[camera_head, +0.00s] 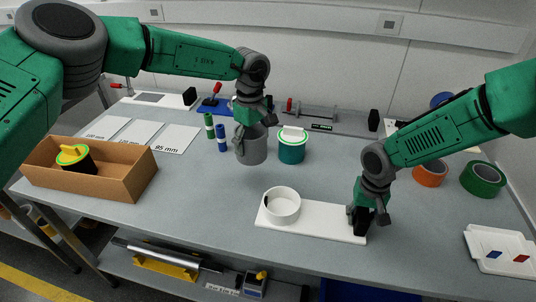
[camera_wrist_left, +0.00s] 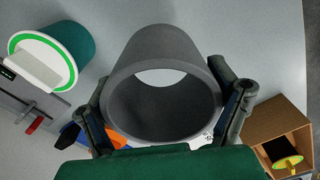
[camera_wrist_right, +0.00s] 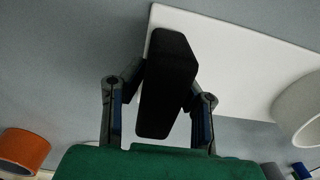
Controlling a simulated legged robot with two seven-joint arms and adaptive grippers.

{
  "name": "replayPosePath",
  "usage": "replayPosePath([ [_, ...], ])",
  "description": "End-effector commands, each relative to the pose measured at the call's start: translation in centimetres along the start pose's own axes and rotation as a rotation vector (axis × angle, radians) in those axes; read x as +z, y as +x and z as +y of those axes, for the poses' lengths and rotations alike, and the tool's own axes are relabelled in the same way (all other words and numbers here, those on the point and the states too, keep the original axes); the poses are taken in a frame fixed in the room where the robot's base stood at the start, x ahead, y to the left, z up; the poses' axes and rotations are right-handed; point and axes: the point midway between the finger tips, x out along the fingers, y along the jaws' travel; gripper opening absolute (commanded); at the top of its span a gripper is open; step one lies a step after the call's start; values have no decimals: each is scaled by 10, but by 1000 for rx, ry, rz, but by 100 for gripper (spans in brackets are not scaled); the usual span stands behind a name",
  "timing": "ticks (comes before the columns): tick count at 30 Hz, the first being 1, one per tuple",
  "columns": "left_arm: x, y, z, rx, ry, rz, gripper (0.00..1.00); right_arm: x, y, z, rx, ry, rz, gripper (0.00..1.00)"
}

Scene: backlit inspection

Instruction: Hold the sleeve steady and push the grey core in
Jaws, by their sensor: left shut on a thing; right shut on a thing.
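The grey core (camera_head: 252,150) is a hollow grey cylinder near the middle of the table. My left gripper (camera_head: 251,120) is shut on it at its upper rim. In the left wrist view the core (camera_wrist_left: 165,45) sits between the two fingers, with its open bore showing. The white sleeve (camera_head: 284,213) is a short upright ring on a white base plate (camera_head: 325,224), apart from the core and nearer the front. My right gripper (camera_head: 364,212) is shut on the black block (camera_wrist_right: 165,85) at the plate's right end. The core's underside is hidden, so I cannot tell whether it touches the table.
A teal cylinder with a green-ringed top (camera_head: 292,148) stands just right of the core. Blue (camera_head: 222,138) and green (camera_head: 209,126) markers stand left of it. A cardboard box (camera_head: 125,178) is at left, tape rolls (camera_head: 484,179) at right.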

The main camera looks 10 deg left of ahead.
Motion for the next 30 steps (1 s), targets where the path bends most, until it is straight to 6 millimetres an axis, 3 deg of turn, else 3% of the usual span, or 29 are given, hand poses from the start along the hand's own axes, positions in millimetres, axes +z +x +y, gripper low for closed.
replayPosePath([
  [1,-1,0,13,2,-90,-2,50,2,2,0,0,-1,-3,0],
  [6,-5,0,39,2,-375,-4,50,2,2,0,0,-1,-3,0],
  [12,-8,3,50,2,-599,-5,50,2,2,0,1,-1,-3,0],
  [30,-9,86,53,2,-641,-3,50,2,2,1,1,0,-4,0],
])
